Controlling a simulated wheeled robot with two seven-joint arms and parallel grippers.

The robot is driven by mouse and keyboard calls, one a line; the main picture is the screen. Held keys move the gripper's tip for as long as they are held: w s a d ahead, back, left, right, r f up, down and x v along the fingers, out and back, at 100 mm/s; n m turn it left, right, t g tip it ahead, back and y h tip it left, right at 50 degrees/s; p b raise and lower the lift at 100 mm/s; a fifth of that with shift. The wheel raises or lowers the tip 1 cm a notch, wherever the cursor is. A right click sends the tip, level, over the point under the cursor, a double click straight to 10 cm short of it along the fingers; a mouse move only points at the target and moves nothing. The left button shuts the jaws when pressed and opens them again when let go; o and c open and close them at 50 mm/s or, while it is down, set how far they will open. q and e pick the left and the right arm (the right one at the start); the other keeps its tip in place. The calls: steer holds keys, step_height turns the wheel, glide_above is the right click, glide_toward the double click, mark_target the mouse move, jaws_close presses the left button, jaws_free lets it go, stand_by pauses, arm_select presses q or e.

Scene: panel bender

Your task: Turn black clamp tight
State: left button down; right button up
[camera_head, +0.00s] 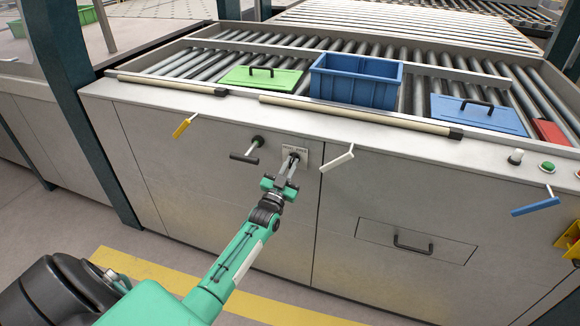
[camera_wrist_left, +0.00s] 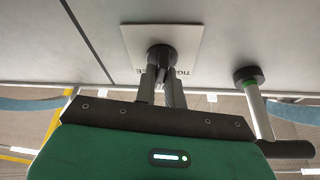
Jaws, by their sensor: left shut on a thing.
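The black clamp (camera_head: 295,155) sits on a small white plate (camera_head: 303,153) on the grey front panel of the machine. In the left wrist view the clamp (camera_wrist_left: 161,55) is a round black knob, and the plate (camera_wrist_left: 190,38) carries partly hidden lettering that reads in part "TIG". My left gripper (camera_head: 290,165) reaches up to the clamp, its two narrow fingers (camera_wrist_left: 162,84) closed on its near part. The fingers hide some of the clamp and the lettering. My right gripper is in neither view.
A black-gripped lever (camera_head: 245,157) sticks out just left of the clamp; a white lever (camera_head: 338,159) is just right. Yellow (camera_head: 183,127) and blue (camera_head: 535,206) levers stand farther out. A blue crate (camera_head: 355,85) rests above on the rollers. A drawer handle (camera_head: 412,246) protrudes lower right.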

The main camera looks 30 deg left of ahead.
arm_select(q)
steer(key=n+y, duration=0.1)
steer(key=n, duration=0.2)
steer(key=n+y, duration=0.2)
steer(key=shift+n+g, duration=0.3)
steer(key=shift+g, duration=0.1)
steer(key=n+y+p, duration=0.1)
steer(key=n, duration=0.1)
steer(key=shift+n+g, duration=0.3)
steer(key=shift+n, duration=0.1)
steer(key=n+g+y+p, duration=0.1)
steer(key=n+y, duration=0.1)
steer(key=n, duration=0.2)
steer(key=shift+d+n, duration=0.1)
steer(key=shift+n, duration=0.2)
steer(key=shift+n+g+y+p, duration=0.5)
steer(key=shift+n+g+p, duration=0.2)
steer(key=shift+n, duration=0.9)
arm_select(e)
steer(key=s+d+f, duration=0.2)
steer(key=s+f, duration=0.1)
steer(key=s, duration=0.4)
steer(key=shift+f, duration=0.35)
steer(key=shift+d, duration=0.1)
arm_select(q)
steer(key=c, duration=1.5)
jaws_free()
